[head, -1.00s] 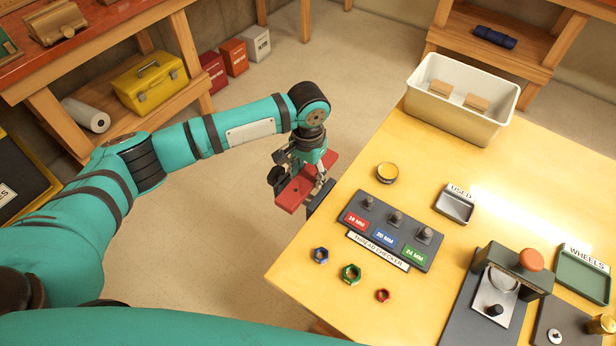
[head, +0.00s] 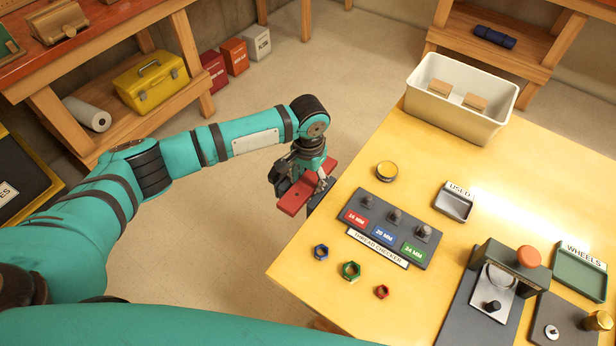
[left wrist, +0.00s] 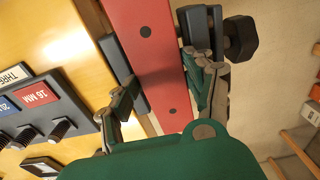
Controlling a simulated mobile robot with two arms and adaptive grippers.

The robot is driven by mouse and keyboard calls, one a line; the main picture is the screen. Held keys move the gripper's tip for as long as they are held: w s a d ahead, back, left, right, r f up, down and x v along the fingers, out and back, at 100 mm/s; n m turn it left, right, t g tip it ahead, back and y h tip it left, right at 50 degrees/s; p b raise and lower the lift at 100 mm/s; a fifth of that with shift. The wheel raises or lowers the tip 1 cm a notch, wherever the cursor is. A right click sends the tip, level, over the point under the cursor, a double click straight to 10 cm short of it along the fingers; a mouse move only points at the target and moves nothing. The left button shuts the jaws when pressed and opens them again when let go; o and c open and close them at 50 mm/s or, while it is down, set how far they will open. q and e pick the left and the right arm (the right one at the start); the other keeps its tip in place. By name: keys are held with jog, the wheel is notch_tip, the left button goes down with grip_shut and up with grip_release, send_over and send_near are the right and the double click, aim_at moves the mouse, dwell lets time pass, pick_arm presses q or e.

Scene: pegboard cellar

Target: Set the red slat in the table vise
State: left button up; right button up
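The red slat (head: 308,188) is at the left edge of the yellow table, in the fingers of my left gripper (head: 318,180). In the left wrist view the slat (left wrist: 155,50) runs between my two fingers (left wrist: 165,92), which are at its opposite long edges. The dark table vise (head: 282,176) is at the table edge, partly covered by the slat and gripper. In the left wrist view its dark jaws lie on both sides of the slat, and its black knob (left wrist: 240,38) is at right. How deep the slat sits between the jaws is hidden. My right gripper is not in view.
A thread checker (head: 394,228) with studs stands on the table right of the vise, with several loose nuts in front. A white bin (head: 460,105) stands at the back. Open floor lies left of the table.

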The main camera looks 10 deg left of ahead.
aim_at(308, 182)
pick_arm(q)
jog(key=shift+o, duration=1.1)
jog(key=shift+s+a+f, duration=0.1)
jog(key=shift+s+f, duration=0.05)
jog(key=shift+f, duration=0.4)
jog(key=shift+r, duration=0.4)
notch_tip(308, 182, up, 13)
jog(key=b, duration=0.1)
jog(key=shift+w+b, duration=0.2)
jog(key=shift+b, duration=0.1)
jog(key=shift+f, duration=0.1)
